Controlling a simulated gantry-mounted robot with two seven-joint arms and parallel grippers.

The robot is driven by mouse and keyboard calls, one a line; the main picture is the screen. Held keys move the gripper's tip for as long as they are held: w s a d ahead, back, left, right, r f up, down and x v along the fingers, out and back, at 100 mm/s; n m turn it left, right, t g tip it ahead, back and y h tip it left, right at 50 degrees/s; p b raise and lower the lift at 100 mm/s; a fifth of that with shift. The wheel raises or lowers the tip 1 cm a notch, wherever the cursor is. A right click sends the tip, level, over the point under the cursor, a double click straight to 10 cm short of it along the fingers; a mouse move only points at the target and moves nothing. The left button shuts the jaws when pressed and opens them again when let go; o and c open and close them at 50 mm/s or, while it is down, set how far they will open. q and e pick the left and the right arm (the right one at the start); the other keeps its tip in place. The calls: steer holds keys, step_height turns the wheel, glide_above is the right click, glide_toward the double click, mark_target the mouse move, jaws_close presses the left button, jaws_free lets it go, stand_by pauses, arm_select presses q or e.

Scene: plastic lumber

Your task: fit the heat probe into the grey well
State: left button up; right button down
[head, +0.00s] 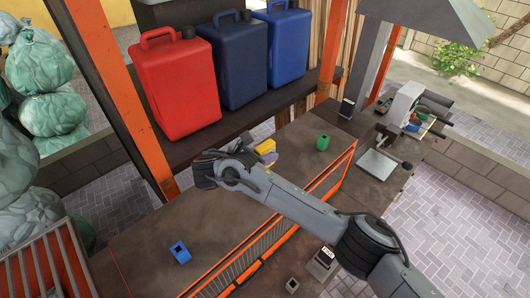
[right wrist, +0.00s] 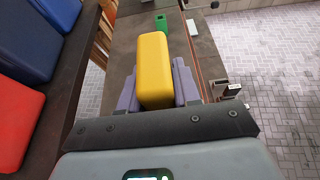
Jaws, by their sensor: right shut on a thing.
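My right gripper (head: 266,153) is shut on a yellow block-shaped thing (head: 265,146), above the dark worktop. In the right wrist view the yellow thing (right wrist: 154,70) sits between the purple-grey fingers (right wrist: 158,82); its far end is hidden. It may be the heat probe's handle, but I cannot tell. A small grey block with a dark opening (head: 292,285), which looks like the grey well, stands at the bottom of the head view, on the near side of the orange rail. It is well apart from the gripper. My left gripper is not in view.
A blue holed block (head: 180,252) and a green one (head: 322,142) stand on the worktop (head: 215,225). An orange rail fence (head: 290,222) crosses it. A grey device (head: 323,262) is near the grey block. Red (head: 175,85) and blue canisters (head: 232,65) stand on a shelf behind.

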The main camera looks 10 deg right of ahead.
steer(key=shift+f+b, duration=0.35)
steer(key=shift+f, duration=0.55)
steer(key=shift+f+b, duration=0.7)
steer(key=shift+f, duration=0.8)
steer(key=shift+f+b, duration=0.4)
steer(key=shift+f, duration=0.45)
steer(key=shift+f, duration=0.2)
steer(key=c, duration=0.7)
jaws_free()
steer(key=shift+a+r, duration=0.1)
